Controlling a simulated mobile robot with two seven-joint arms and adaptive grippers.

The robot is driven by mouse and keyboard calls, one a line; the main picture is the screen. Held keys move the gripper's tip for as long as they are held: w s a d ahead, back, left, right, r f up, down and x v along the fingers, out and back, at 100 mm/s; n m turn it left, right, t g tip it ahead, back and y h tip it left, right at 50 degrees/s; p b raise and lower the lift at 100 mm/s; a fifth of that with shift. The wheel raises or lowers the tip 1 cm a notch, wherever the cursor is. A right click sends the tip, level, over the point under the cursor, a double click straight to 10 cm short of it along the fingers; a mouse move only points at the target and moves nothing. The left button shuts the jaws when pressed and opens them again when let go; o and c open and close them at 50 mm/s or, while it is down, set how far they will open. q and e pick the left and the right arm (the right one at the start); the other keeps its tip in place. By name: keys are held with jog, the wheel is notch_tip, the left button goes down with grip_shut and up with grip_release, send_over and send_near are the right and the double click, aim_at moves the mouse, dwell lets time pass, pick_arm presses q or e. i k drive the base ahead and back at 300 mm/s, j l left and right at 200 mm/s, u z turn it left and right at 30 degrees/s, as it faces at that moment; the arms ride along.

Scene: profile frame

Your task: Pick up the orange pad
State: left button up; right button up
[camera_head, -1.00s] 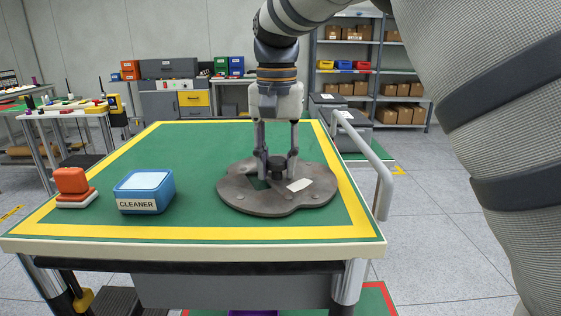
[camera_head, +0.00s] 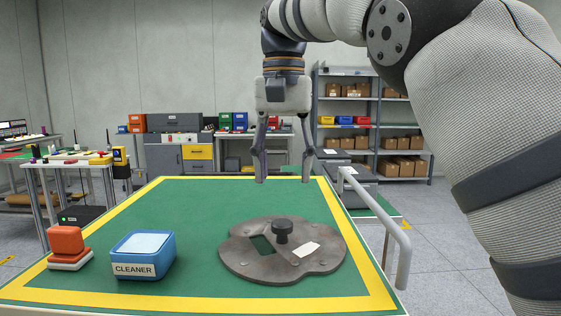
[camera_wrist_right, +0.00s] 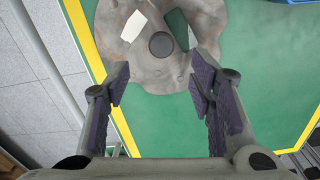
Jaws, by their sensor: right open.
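The orange pad (camera_head: 68,240) sits on the green table (camera_head: 190,220) at its left front, with an orange block on top and a white layer beneath. My right gripper (camera_head: 282,181) is open and empty above the table, fingers pointing down, well to the right of the pad. A grey metal plate (camera_head: 240,259) with a black knob (camera_head: 283,230) lies below and nearer than the gripper. In the right wrist view the open fingers (camera_wrist_right: 160,85) show with the plate (camera_wrist_right: 160,70) beyond them. My left gripper is not in view.
A blue box labelled CLEANER (camera_head: 144,256) with a pale top stands just right of the orange pad. A grey rail (camera_head: 385,222) runs along the table's right side. The table's middle and back are clear.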

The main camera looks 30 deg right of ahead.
aim_at(68, 249)
jog(key=k+j, duration=0.8)
